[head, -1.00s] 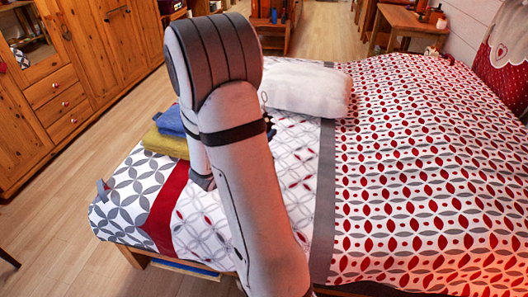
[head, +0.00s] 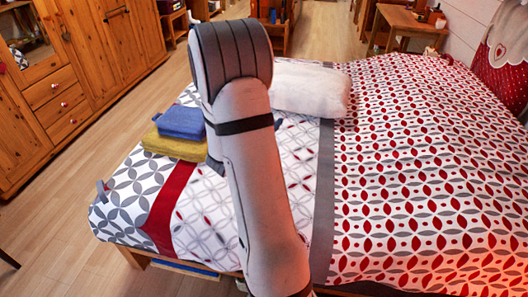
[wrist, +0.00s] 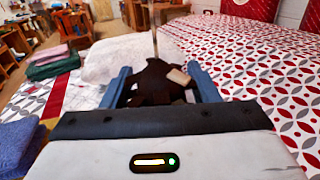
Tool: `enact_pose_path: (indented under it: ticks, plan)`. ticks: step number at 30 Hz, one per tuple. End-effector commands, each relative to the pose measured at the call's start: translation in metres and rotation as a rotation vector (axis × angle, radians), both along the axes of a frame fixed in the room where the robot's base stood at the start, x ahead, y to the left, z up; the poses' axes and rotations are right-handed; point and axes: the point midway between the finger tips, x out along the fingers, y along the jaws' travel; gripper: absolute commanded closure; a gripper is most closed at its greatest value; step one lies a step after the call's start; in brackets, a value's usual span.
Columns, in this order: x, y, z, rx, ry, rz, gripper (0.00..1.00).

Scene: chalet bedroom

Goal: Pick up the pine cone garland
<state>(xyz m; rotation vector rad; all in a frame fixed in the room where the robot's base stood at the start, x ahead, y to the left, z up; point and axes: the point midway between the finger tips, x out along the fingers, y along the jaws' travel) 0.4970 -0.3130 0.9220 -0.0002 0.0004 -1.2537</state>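My gripper (wrist: 157,72) points away over the bed in the wrist view, its two blue fingers wide apart. A dark brown item with a small tan piece on it, likely the pine cone garland (wrist: 152,86), is between the fingers. It fills most of the gap; I cannot tell whether the fingers touch it. A thin strand or post rises above it. In the head view my arm hides the garland and most of the gripper.
The bed (head: 420,190) has a red, white and grey patterned cover. A white pillow (head: 310,90) lies just beyond the gripper. Folded blue (head: 182,122) and yellow cloths (head: 172,145) are stacked left of my arm. Pine cabinets (head: 90,60) stand at left, with open floor between.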

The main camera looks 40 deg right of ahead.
Motion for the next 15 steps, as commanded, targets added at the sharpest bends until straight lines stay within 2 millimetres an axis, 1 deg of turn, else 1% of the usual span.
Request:
enact_pose_path:
  ticks: [1,2,15]
  plan:
    - [0.0001,0.0001,0.0001,0.000,0.000,0.000,0.50]
    - [0.0000,0.0002,0.0001,0.000,0.000,0.000,0.52]
    - [0.0002,0.0006,0.0001,0.000,0.000,0.001,0.88]
